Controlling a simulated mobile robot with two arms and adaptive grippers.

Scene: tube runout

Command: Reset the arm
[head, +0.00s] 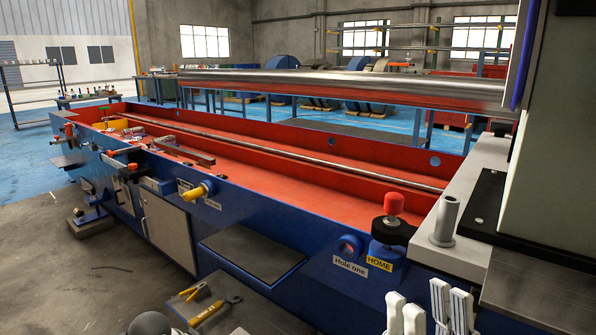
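A red knob (393,203) stands upright on a black arm (392,232) at the right end of the blue machine. A yellow "HOME" label (379,264) is just below it on the machine's front. A round hole (348,246) with a "Hole one" label (350,266) is to its left. My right gripper (427,300) is at the bottom right, below and in front of the knob, apart from it. Its white fingers point up with a narrow gap and nothing seen between them. Its lower part is cut off.
The machine's long blue bed (300,210) has a red inside and a long metal rod (300,160). A grey shelf (252,249) and a yellow handle (195,192) stick out from its front. A grey cylinder (446,218) stands right of the knob. Tools lie low at front.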

